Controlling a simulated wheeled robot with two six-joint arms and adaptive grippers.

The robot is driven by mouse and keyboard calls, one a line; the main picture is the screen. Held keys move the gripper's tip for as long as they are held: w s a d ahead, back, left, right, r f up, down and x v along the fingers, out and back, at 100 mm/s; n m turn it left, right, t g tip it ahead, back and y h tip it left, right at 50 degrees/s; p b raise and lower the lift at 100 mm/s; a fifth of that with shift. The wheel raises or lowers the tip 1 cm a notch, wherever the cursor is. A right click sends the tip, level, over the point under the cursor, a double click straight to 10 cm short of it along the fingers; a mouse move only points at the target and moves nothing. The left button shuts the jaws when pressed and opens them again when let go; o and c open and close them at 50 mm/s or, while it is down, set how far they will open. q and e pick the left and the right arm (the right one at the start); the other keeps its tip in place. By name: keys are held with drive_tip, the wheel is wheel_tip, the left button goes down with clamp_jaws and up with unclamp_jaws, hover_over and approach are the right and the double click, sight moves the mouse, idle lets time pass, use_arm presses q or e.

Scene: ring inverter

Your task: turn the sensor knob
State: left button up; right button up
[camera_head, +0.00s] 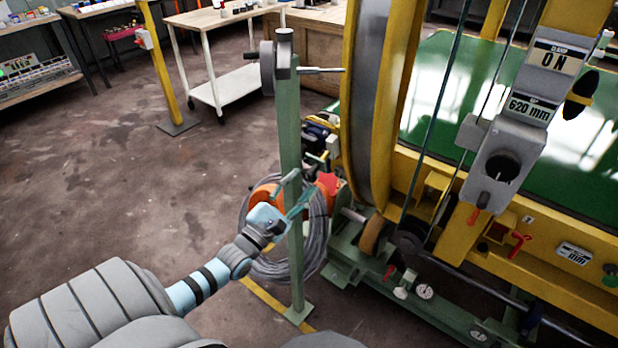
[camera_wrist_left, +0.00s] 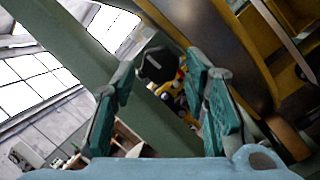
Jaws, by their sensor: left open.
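My left gripper (camera_head: 295,198) reaches in from the lower left in the head view, beside the green post (camera_head: 289,120). It is open and empty, with its teal fingers spread. In the head view I cannot make the knob out behind the gripper. My right gripper is not in view.
A yellow-rimmed ring (camera_head: 385,100) stands right of the post, close to the gripper. Coiled grey cable (camera_head: 262,268) hangs behind the post. A grey control box (camera_head: 497,165) is at right. A white cart (camera_head: 225,88) stands at the back. Floor at left is clear.

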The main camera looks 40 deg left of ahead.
sight(307, 178)
use_arm(q)
drive_tip(key=x, duration=0.2)
drive_tip(key=shift+w, duration=0.4)
drive_tip(key=shift+w+r, duration=0.2)
drive_tip(key=shift+w, duration=0.25)
drive_tip(key=c, duration=0.9)
drive_tip(key=shift+m, duration=0.4)
drive_tip(key=shift+m, duration=0.5)
drive_tip(key=m, duration=0.3)
drive_tip(key=m+p, duration=0.1)
drive_tip(key=m, duration=0.5)
drive_tip(key=shift+f+g+p, duration=0.1)
drive_tip(key=shift+g+p, duration=0.2)
drive_tip(key=shift+p, duration=0.05)
